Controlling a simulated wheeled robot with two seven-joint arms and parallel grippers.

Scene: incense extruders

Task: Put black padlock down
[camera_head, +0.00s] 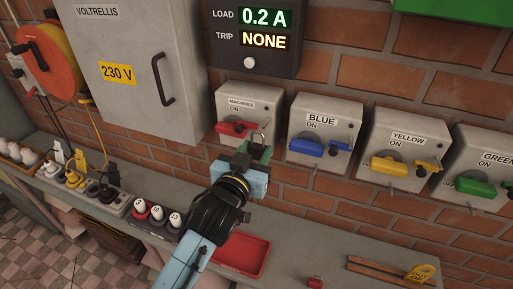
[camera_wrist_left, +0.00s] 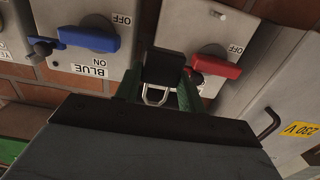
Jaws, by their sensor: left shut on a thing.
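My left gripper (camera_head: 260,152) is raised in front of the wall, just below the grey machines switch box (camera_head: 247,105) with the red handle (camera_head: 232,128). It is shut on the black padlock. In the left wrist view, the black padlock (camera_wrist_left: 164,66) sits between the green fingers, with its pale metal shackle (camera_wrist_left: 155,97) toward the camera. In the head view, the gripper largely hides the padlock's body. Whether the padlock touches the switch box is unclear. My right gripper is not in view.
A red tray (camera_head: 242,262) lies on the grey ledge below. A small red object (camera_head: 315,282) and a wooden rack with a yellow tag (camera_head: 420,273) are to its right. Blue (camera_head: 325,115), yellow and green switch boxes line the wall. Several white-topped items stand at left.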

